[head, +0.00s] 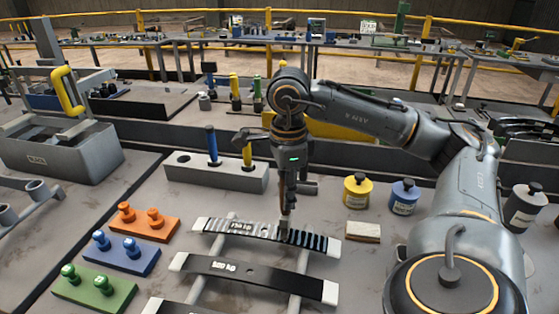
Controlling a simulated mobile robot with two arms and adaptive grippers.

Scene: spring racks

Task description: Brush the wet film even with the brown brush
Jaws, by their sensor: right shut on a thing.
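My right gripper (287,177) points straight down over the rack at the middle of the bench. It is shut on the brown brush (288,201), which hangs upright with its tip at the top leaf spring. The leaf spring (215,226) is a dark curved bar with pale ends. Light and dark streaks show along it, on both sides of the brush tip. I cannot tell whether the bristles touch the surface or sit just above it. My left gripper is not in view.
A grey holder block (215,173) with a blue and a yellow tool stands behind. Orange (144,222), blue (122,253) and green (95,288) peg blocks lie left. A yellow pot (356,191), a blue pot (404,197) and a small pale block (362,232) are right. A second leaf spring (253,277) lies in front.

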